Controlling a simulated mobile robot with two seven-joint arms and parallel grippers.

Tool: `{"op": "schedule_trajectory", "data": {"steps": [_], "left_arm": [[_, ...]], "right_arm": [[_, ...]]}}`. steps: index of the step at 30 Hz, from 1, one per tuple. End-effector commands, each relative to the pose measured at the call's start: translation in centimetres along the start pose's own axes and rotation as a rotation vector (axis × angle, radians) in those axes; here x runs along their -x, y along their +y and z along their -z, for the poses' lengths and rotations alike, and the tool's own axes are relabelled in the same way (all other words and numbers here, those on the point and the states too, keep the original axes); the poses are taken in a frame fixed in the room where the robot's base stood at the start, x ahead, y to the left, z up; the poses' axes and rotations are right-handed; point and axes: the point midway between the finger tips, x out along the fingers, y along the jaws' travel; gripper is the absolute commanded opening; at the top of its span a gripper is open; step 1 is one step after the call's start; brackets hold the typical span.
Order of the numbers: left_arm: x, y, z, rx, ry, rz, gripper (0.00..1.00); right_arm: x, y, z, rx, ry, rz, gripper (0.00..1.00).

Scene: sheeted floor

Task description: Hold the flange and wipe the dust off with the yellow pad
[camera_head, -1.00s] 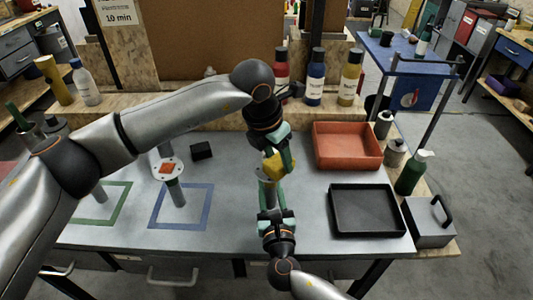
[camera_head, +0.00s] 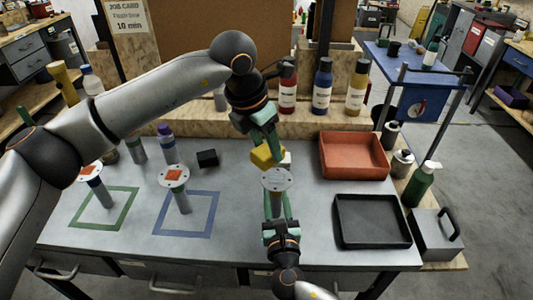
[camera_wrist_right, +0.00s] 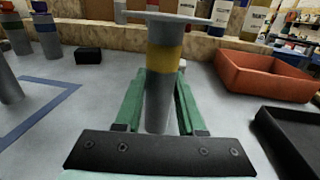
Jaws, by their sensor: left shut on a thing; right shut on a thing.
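The flange (camera_head: 277,180) is a grey round plate with holes on a post, held upright over the bench. No orange patch shows on its plate. My right gripper (camera_head: 276,207) is shut on its post; the right wrist view shows green fingers either side of the post (camera_wrist_right: 158,100), below a yellow band. My left gripper (camera_head: 266,143) is shut on the yellow pad (camera_head: 262,157), just behind and left of the plate. The pad looks apart from the plate. Two other flanges with orange patches stand in the blue square (camera_head: 173,174) and by the green square (camera_head: 91,171).
A red-orange bin (camera_head: 353,176) and an empty black tray (camera_head: 372,243) are at the right. A small black block (camera_head: 207,158) lies at the back. Several bottles stand on the rear ledge. A white block (camera_head: 286,163) sits behind the held flange. The front middle bench is clear.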

Motion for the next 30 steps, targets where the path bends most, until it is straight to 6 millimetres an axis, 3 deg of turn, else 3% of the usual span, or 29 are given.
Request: {"op": "schedule_trajectory", "data": {"steps": [9, 24, 25, 30], "left_arm": [[2.4, 0.0, -0.8, 0.000, -0.002, -0.001, 0.04], [2.4, 0.0, -0.8, 0.000, -0.001, 0.000, 0.04], [2.5, 0.0, -0.8, 0.000, -0.001, 0.000, 0.04], [2.4, 0.0, -0.8, 0.000, -0.001, 0.000, 0.04]], "right_arm": [[0.0, 0.0, 0.1, 0.001, 0.001, 0.000, 0.00], [0.0, 0.0, 0.1, 0.001, 0.001, 0.000, 0.00], [0.0, 0.0, -0.1, 0.000, -0.001, 0.000, 0.42], [0.0, 0.0, -0.1, 0.000, -0.001, 0.000, 0.61]]}}
